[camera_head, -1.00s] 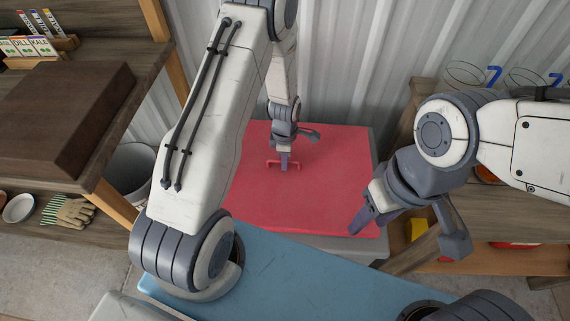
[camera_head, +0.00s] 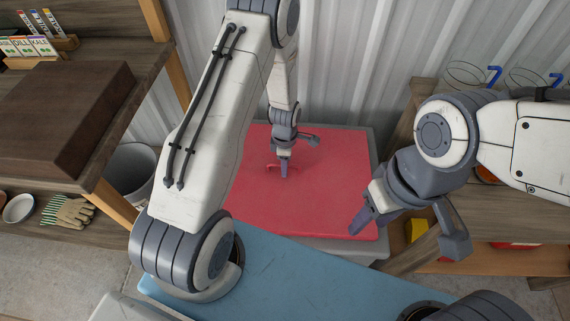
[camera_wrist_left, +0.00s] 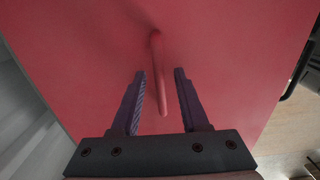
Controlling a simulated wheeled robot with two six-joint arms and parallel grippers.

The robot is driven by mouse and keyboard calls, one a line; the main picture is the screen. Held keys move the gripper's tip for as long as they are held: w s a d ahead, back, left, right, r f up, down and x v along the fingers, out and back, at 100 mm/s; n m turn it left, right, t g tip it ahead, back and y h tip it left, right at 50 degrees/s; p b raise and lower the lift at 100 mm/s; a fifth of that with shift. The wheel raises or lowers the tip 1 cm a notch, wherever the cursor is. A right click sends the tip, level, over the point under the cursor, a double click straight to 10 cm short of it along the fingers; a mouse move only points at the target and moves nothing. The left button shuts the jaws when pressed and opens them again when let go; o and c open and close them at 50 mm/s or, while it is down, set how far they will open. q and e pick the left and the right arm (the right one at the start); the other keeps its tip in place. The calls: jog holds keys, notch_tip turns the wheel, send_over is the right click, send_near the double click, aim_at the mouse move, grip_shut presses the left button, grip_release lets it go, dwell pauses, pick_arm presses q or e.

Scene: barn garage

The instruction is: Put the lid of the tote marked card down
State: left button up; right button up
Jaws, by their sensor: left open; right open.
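A red lid (camera_head: 320,205) with a thin red handle (camera_head: 272,168) shows in the head view, with a grey tote rim (camera_head: 374,158) along its right side. No card marking is readable, and I cannot tell which tote it is. My left gripper (camera_head: 284,172) is at the handle. In the left wrist view, the left gripper (camera_wrist_left: 160,95) is open, with the red handle (camera_wrist_left: 157,70) between its fingers and apart from both. The red lid (camera_wrist_left: 80,60) fills most of that view. My right gripper (camera_head: 405,230) is open and empty, at the lid's right edge.
A blue surface (camera_head: 290,270) lies in front of the red lid. A wooden shelf (camera_head: 500,220) is at right. Corrugated wall (camera_head: 340,60) closes the back.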

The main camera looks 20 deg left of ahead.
pick_arm(q)
jog(key=s+d+r+m+p, duration=0.1)
jog(key=d+r+m, duration=0.1)
jog(key=r, duration=0.6)
jog(key=s+d+r+m, duration=0.1)
jog(key=d+r+m, duration=0.2)
jog(key=r, duration=0.6)
jog(key=s+d+r+m, duration=0.3)
jog(key=s+r+m, duration=0.1)
jog(key=s+m, duration=0.3)
jog(key=s+d+r+m, duration=0.3)
jog(key=s+r+m, duration=0.1)
jog(key=s+m, duration=0.3)
jog(key=s+d+r+m+h, duration=0.1)
jog(key=s+d+r+m, duration=0.2)
jog(key=s+r+m, duration=0.2)
jog(key=s+m, duration=0.2)
jog(key=m, duration=0.2)
jog(key=shift+s+m, duration=0.3)
jog(key=shift+s, duration=0.05)
jog(key=shift+r, duration=0.1)
